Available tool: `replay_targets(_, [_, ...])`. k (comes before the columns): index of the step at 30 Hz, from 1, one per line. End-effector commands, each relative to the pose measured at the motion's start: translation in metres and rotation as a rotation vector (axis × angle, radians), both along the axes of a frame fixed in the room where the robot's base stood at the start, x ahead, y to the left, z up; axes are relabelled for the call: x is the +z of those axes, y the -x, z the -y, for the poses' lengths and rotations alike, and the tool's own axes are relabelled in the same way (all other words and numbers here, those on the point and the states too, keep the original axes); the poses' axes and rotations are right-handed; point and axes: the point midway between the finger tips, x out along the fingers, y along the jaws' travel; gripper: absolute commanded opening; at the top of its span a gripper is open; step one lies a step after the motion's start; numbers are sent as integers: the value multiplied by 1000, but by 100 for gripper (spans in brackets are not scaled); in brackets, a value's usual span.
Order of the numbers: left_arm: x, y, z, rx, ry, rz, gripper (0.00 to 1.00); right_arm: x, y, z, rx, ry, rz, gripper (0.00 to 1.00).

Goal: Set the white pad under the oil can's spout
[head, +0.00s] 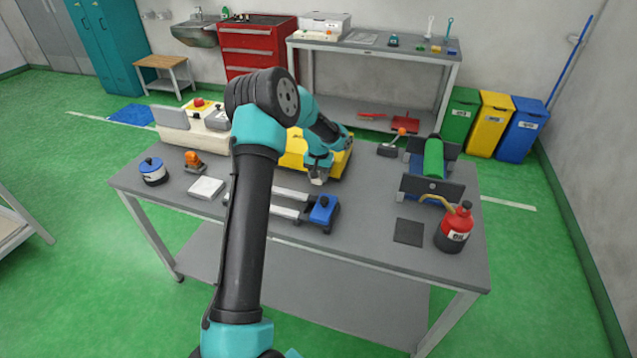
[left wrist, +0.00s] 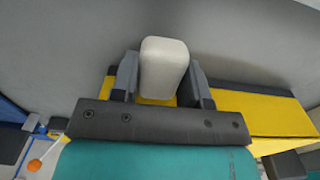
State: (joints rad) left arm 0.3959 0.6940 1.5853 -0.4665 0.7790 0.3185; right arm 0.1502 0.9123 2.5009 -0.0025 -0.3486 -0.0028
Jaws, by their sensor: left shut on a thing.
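The white pad (head: 206,188) lies flat on the grey table, left of my left arm in the head view. The red and black oil can (head: 455,232) stands at the table's right front. Its brassy spout (head: 433,201) points left. A dark square (head: 409,232) lies flat on the table left of the can. My left gripper (head: 318,178) is over the table's middle, by a yellow thing (head: 294,150). In the left wrist view my left gripper (left wrist: 161,85) is shut on a pale rounded block (left wrist: 164,66). My right gripper does not show.
A blue-and-white pot (head: 153,172) and an orange item (head: 194,161) stand at the table's left. A rail with a blue block (head: 323,211) lies mid-front. A green roller (head: 433,158) in dark supports stands behind the can. Bare table lies between the blue block and the dark square.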

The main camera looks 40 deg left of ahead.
Motion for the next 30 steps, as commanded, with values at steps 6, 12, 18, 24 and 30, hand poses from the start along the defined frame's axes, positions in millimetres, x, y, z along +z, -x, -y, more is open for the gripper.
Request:
replay_targets(6, [-28, 1, 0, 0, 2, -5, 19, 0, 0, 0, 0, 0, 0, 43])
replay_targets(12, [-34, 0, 0, 0, 0, -1, 19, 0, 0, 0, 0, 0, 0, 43])
replay_targets(18, [-35, 0, 0, 0, 0, -1, 19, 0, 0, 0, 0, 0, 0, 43])
replay_targets(24, [-37, 0, 0, 0, 0, -1, 52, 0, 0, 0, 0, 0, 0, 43])
replay_targets(30, [-37, 0, 0, 0, 0, -1, 67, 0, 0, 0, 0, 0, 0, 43])
